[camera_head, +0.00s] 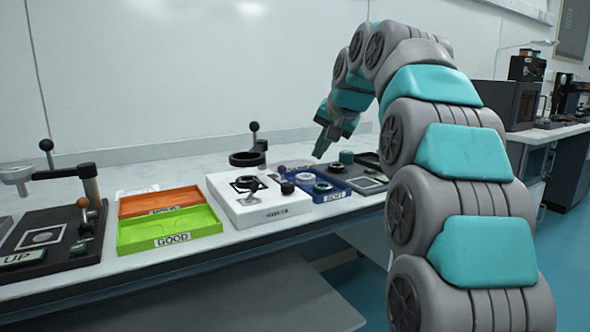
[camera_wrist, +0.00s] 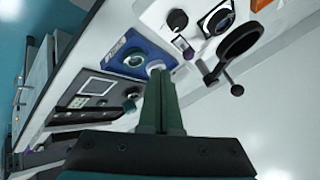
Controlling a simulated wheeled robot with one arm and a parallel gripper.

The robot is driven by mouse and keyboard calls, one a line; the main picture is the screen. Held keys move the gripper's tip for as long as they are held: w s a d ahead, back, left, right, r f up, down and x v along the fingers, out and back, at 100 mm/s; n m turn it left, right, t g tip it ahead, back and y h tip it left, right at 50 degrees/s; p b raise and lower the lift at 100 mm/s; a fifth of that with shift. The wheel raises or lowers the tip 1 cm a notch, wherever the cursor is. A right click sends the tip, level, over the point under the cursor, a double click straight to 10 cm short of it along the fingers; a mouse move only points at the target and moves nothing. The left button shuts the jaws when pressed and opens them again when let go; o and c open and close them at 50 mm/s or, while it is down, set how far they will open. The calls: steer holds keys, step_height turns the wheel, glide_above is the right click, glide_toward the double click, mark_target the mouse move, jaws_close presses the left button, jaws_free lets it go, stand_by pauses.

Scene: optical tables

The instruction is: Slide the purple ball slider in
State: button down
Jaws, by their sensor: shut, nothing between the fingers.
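A small ball knob (camera_head: 281,170), greyish with perhaps a purple tint, stands at the back right of the white station box (camera_head: 262,211). A ball of this kind also shows in the wrist view (camera_wrist: 188,54) at the edge of the white box, but its colour is too dim to be sure. My gripper (camera_head: 320,151) is shut and empty. It hangs above the blue tray, to the right of the ball and apart from it. In the wrist view its closed green fingers (camera_wrist: 157,75) point toward the blue tray's edge. The slider's track is too small to make out.
The blue tray (camera_head: 340,197) and a dark panel (camera_head: 367,184) lie right of the white box. A black ring on a post (camera_head: 247,159) stands behind it. Green (camera_head: 190,235) and orange (camera_head: 140,205) trays lie left. The air around my gripper looks clear.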

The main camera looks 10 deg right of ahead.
mark_target(282, 173)
steer(key=x, duration=0.9)
steer(key=shift+w+f+p, duration=0.2)
steer(key=shift+w+p, duration=0.05)
steer(key=shift+p, duration=0.05)
steer(key=w+a, duration=0.2)
steer(key=shift+a+p, duration=0.25)
steer(key=shift+p, duration=0.1)
steer(key=shift+w+a+r, duration=0.2)
steer(key=shift+w+a, duration=0.1)
steer(key=shift+a, duration=0.1)
